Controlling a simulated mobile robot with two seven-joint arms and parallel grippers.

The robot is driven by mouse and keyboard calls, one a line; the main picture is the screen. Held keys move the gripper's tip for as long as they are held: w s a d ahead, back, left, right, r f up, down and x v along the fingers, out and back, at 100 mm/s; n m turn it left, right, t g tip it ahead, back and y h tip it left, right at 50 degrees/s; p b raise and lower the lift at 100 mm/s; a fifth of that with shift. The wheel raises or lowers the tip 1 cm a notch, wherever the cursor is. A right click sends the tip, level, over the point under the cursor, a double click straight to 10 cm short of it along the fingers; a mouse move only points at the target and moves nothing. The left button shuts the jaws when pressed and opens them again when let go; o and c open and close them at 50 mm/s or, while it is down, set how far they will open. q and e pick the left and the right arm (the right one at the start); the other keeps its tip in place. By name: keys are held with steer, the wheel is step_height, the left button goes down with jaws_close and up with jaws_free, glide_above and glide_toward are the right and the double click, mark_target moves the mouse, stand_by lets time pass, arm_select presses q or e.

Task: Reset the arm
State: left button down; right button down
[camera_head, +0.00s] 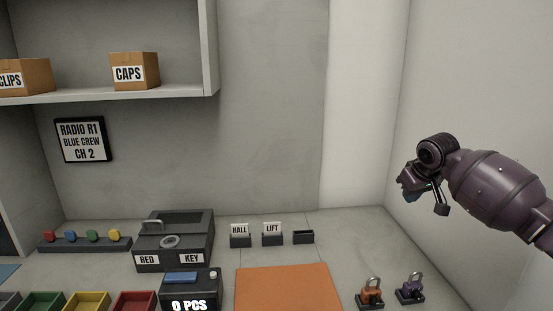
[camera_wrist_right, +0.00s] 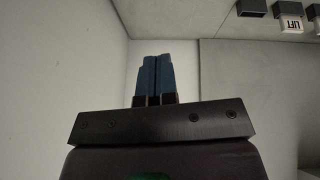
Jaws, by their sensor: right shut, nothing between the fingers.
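My right arm comes in from the right in the head view, with its right gripper (camera_head: 423,199) raised in the air near the right wall, above the worktop. In the right wrist view the blue fingers of this gripper (camera_wrist_right: 155,75) lie side by side, shut, with nothing between them. My left gripper does not show in either view.
Below my right gripper stand an orange padlock (camera_head: 370,293) and a purple padlock (camera_head: 411,288). An orange mat (camera_head: 288,288), a RED KEY box (camera_head: 174,242), a 0 PCS counter (camera_head: 190,290), HALL (camera_head: 240,236) and LIFT (camera_head: 272,234) holders share the worktop. A shelf (camera_head: 180,93) hangs upper left.

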steer(key=w+a+r+n+t, duration=0.2)
steer(key=a+t, duration=0.1)
steer(key=a, duration=0.2)
steer(key=s+a+f+n+t+y, duration=0.2)
steer(key=s+a+f+t+y, duration=0.15)
steer(key=a+f, duration=0.35)
steer(key=s+f+t, duration=0.1)
steer(key=s+f, duration=0.4)
steer(key=s+f+t, duration=0.1)
steer(key=s+f, duration=0.4)
steer(key=s, duration=0.1)
steer(key=s+a+f+m+t, duration=0.1)
steer(key=s+f, duration=0.4)
steer(key=s, duration=0.1)
steer(key=shift+a+t+b, duration=0.1)
steer(key=shift+t+b, duration=0.25)
steer(key=shift+b, duration=0.05)
steer(key=s+d+f+m+g+h, duration=0.1)
steer(key=s+d+f+m+g, duration=0.1)
steer(key=s+f, duration=0.6)
steer(key=s+d+f+m+g+h, duration=0.2)
steer(key=s+f, duration=0.6)
steer(key=s, duration=0.6)
steer(key=shift+s+m, duration=0.25)
steer(key=shift+m, duration=0.05)
